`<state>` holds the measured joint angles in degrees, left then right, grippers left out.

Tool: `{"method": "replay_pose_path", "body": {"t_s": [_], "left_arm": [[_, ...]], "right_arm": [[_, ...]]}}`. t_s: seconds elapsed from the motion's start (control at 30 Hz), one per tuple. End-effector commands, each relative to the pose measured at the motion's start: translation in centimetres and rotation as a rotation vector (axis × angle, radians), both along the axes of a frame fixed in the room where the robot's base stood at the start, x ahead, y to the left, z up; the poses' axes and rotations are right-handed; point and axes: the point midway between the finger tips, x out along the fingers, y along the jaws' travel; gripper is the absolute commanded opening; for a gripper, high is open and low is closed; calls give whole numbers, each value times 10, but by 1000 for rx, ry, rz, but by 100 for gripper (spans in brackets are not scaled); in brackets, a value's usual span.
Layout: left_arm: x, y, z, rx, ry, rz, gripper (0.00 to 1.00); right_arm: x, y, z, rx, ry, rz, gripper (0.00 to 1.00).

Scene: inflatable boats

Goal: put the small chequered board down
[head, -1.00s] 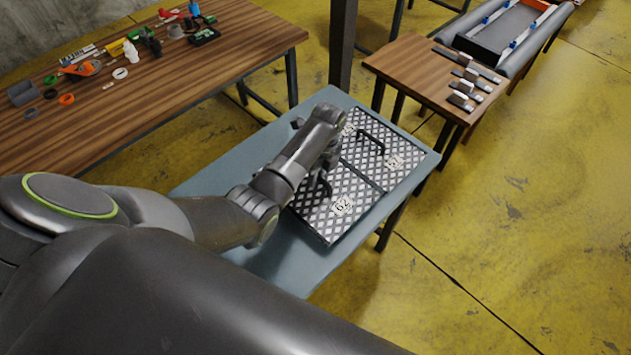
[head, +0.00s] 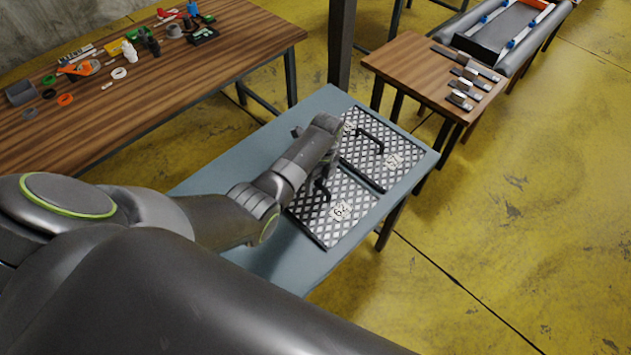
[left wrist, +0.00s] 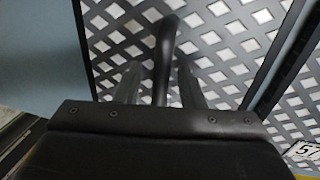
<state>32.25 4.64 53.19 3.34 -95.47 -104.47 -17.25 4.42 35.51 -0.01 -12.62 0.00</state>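The small chequered board (head: 330,216), with a label that seems to read 62, lies on the blue-grey table (head: 273,262). Its dark handle (head: 323,188) stands up near my left gripper (head: 325,178). In the left wrist view the handle (left wrist: 165,55) runs between the two fingers of my left gripper (left wrist: 160,85). A gap shows between the left finger and the handle, so the gripper looks open around it. The fingertips are partly hidden by my arm in the head view. My right gripper is not in view.
A second chequered board (head: 405,150) with its own handle (head: 370,139) lies right behind the first. A wooden bench (head: 215,70) with tools stands at the left. A small wooden table (head: 408,62) with metal parts stands at the back right.

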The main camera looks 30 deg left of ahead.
Motion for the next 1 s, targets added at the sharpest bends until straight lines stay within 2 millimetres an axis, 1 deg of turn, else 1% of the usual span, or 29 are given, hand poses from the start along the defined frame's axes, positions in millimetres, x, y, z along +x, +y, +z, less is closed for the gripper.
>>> {"method": "replay_pose_path", "body": {"t_s": [0.13, 0.27, 0.37, 0.6, 0.73, 0.77, 0.8, 0.9, 1.0], "left_arm": [[0, 0, 1, 0, 0, 0, 36], [2, 0, 8, 0, -3, 0, 36], [5, -1, 21, 1, -4, 0, 36], [15, -4, 71, 0, -6, 1, 36], [19, -6, 95, 1, -4, 0, 36], [20, -6, 100, 1, -4, 0, 36], [20, -7, 110, 0, -2, 0, 36], [22, -7, 117, 0, -1, 0, 36], [22, -7, 120, 0, 1, 0, 36]], "right_arm": [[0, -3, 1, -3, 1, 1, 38], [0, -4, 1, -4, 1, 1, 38], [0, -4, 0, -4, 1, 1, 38], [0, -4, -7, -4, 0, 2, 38], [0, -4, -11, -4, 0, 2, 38], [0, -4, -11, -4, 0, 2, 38], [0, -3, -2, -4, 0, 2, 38], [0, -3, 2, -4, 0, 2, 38], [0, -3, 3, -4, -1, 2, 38]]}}
